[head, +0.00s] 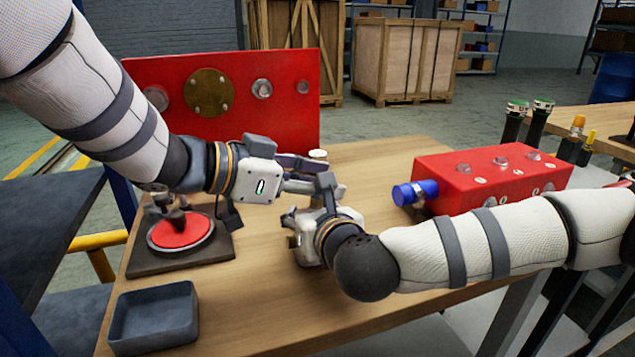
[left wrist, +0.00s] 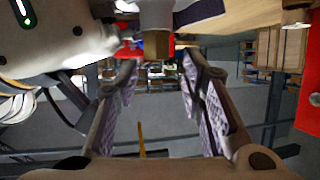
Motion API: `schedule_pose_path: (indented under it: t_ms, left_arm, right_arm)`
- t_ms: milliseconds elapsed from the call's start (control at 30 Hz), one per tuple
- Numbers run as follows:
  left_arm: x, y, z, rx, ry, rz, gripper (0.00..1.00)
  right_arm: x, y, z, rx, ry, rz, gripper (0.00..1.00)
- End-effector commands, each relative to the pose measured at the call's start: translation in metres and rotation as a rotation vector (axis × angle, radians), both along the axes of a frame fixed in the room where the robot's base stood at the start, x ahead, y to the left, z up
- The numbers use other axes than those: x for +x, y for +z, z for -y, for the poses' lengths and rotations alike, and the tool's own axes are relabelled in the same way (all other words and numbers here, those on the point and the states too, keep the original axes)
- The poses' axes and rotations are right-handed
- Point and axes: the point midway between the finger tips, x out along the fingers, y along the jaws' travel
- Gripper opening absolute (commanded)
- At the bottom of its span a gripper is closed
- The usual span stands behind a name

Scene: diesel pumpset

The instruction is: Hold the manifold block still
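The manifold block (head: 490,180) is a red box on the right of the wooden table, with round ports and a blue fitting (head: 415,192) on its left end. Neither gripper touches it. My left gripper (head: 312,176) is over the middle of the table, its purple-padded fingers (left wrist: 160,62) apart in the left wrist view. A white part with a brass end (left wrist: 157,40) shows between them, with gaps at both sides. A white round cap (head: 318,155) shows by that gripper in the head view. My right gripper (head: 308,203) is just below the left one; its grip is unclear.
A red upright panel (head: 215,75) stands at the back left. A red disc on a dark base (head: 180,232) and an empty grey tray (head: 153,317) are at the left front. Bare table lies between the grippers and the block. Capped cylinders (head: 515,120) stand behind the block.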

Motion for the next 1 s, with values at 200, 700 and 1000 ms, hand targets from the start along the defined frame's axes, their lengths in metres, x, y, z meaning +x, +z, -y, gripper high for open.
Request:
schedule_pose_path:
  t_ms: [200,700,1000]
  left_arm:
    - [0.000,-0.004,-0.001,0.004,0.000,-0.006,0.38]
    - [-0.047,0.033,-0.083,0.009,0.003,-0.009,0.38]
    - [-0.056,0.042,-0.098,0.003,0.001,-0.004,0.38]
  right_arm:
    - [0.002,-0.002,0.003,-0.001,-0.007,-0.002,0.00]
    - [0.002,0.000,0.003,0.000,-0.009,0.003,0.00]
    - [0.003,0.002,0.003,0.001,-0.009,0.006,0.00]
